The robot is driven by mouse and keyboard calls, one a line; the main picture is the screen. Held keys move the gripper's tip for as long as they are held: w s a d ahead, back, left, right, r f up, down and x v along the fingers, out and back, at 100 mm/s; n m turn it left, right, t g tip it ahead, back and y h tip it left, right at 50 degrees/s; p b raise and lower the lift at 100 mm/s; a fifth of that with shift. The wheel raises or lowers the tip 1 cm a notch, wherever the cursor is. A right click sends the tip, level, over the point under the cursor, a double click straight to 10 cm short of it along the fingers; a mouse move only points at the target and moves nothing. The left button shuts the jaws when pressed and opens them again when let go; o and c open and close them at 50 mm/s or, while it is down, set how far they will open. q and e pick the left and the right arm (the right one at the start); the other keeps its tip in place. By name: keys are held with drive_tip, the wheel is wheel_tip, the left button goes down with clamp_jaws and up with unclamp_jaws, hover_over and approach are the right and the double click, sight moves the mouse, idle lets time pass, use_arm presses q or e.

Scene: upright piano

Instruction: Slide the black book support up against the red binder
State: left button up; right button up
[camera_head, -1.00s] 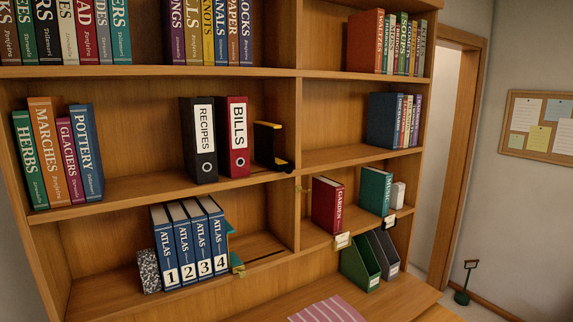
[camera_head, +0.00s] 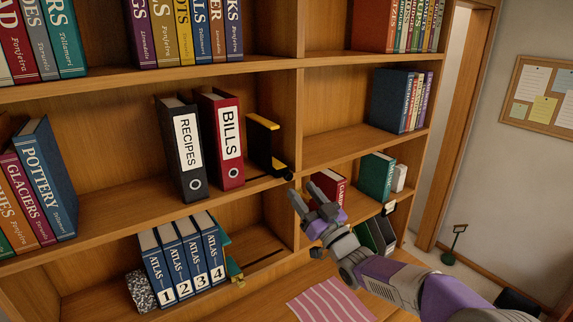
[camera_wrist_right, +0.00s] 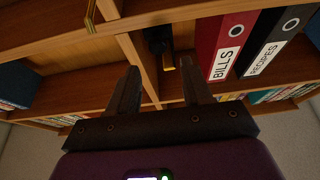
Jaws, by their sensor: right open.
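The black book support (camera_head: 261,142), with yellow edges, stands on the middle shelf just right of the red binder (camera_head: 226,143) labelled BILLS, with a small gap between them. The black RECIPES binder (camera_head: 181,152) stands left of the red one. My right gripper (camera_head: 309,192) is open and empty, in front of the shelf divider, below and right of the support. The right wrist view, turned over, shows its two fingers (camera_wrist_right: 160,88) apart, with the support (camera_wrist_right: 159,48) and red binder (camera_wrist_right: 217,45) beyond them. My left gripper is not in view.
Blue atlases (camera_head: 181,259) stand on the lower shelf beside a teal bookend (camera_head: 234,268). A vertical divider (camera_head: 297,110) separates the support's bay from the right bay. The red GARDEN book (camera_head: 329,184) is partly behind my gripper. A striped cloth (camera_head: 332,301) lies below.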

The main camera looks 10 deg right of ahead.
sight(290, 177)
drive_tip(key=p+x, duration=0.2)
drive_tip(key=x, duration=0.3)
drive_tip(key=shift+w+f, duration=0.1)
drive_tip(key=shift+w, duration=0.2)
drive_tip(key=shift+w+a+r, duration=0.2)
drive_tip(key=shift+w+r, duration=0.05)
drive_tip(key=shift+w, duration=0.05)
drive_tip(key=shift+w+a+r+p, duration=0.1)
drive_tip(key=shift+w+p, duration=0.2)
drive_tip(key=shift+p, duration=0.1)
drive_tip(key=shift+w, duration=0.35)
drive_tip(key=shift+s, duration=0.1)
clamp_jaws()
